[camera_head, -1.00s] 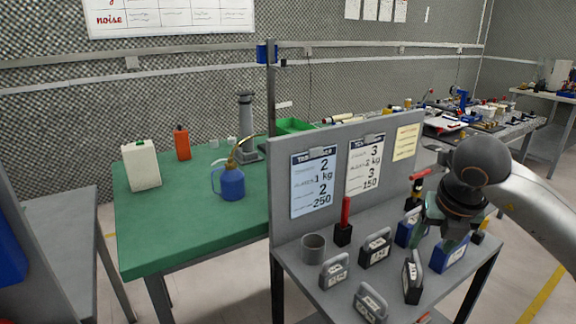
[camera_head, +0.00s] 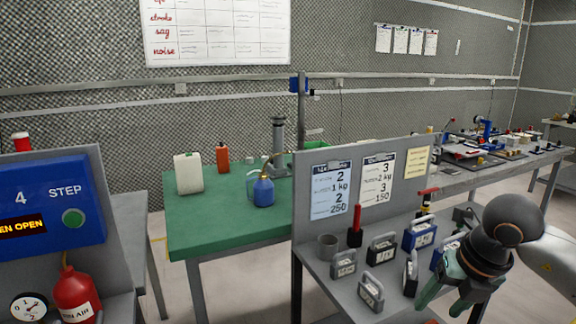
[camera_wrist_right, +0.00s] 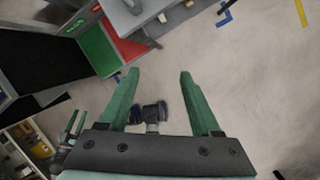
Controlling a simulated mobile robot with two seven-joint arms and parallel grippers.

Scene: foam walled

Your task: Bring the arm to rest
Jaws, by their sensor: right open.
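My right gripper (camera_head: 450,302) hangs at the right of the head view, in front of the grey shelf stand, its green fingers pointing down and left. The right wrist view shows its two fingers (camera_wrist_right: 159,85) spread apart with nothing between them. Beyond them is the pale floor (camera_wrist_right: 240,70). The right gripper looks apart from the labelled weights behind it. My left gripper does not show in the head view.
The grey stand (camera_head: 310,270) holds several handled weights, a grey cup (camera_head: 327,246) and red-handled tools. Behind is a green table (camera_head: 215,232) with a blue can (camera_head: 263,191), a white canister (camera_head: 188,174) and a red bottle (camera_head: 222,158). A blue STEP panel (camera_head: 50,212) stands left.

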